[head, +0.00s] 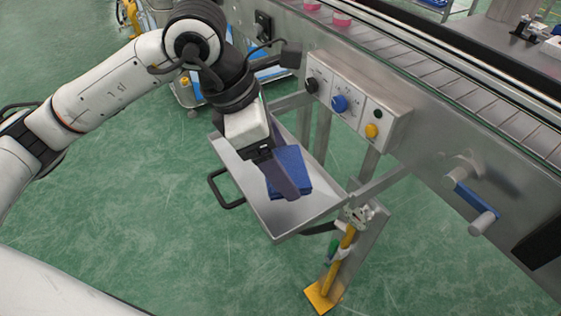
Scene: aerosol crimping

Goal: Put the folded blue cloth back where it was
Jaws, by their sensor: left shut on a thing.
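The folded blue cloth (294,167) is at the metal tray (258,208) below the conveyor's control box. My left gripper (284,188) reaches down over the tray from the upper left and is shut on the cloth. The gripper's fingers hide part of the cloth's left side. I cannot tell whether the cloth rests on the tray floor or hangs just above it. My right gripper is not in view.
A control box (350,105) with knobs juts from the conveyor frame (420,120) just right of the gripper. A black handle (218,192) sticks out from the tray's left side. Green floor (150,220) at left is clear.

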